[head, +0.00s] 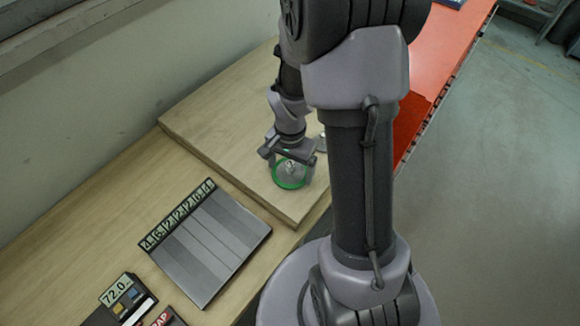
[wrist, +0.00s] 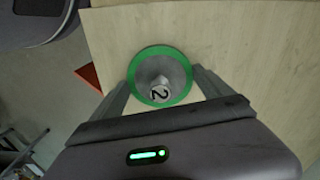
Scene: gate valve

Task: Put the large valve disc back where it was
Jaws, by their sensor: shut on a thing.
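A round grey valve disc (head: 291,170) with a raised hub sits between the fingers of my gripper (head: 290,163), at the wooden board's near end. In the wrist view the disc (wrist: 176,72) shows a "2" on its hub. A green ring (wrist: 143,88) surrounds the grey face; I cannot tell whether it belongs to the disc or marks the board. My gripper (wrist: 163,82) is shut on the disc, with a finger on either side. I cannot tell whether the disc touches the board. Its underside is hidden.
The raised wooden board (head: 215,105) has free room left of my arm. A grey ribbed tray (head: 212,245) with number labels lies nearer. A box marked 72.0 (head: 120,300) stands at the lower left. Another small grey thing (head: 321,143) is partly hidden by my arm.

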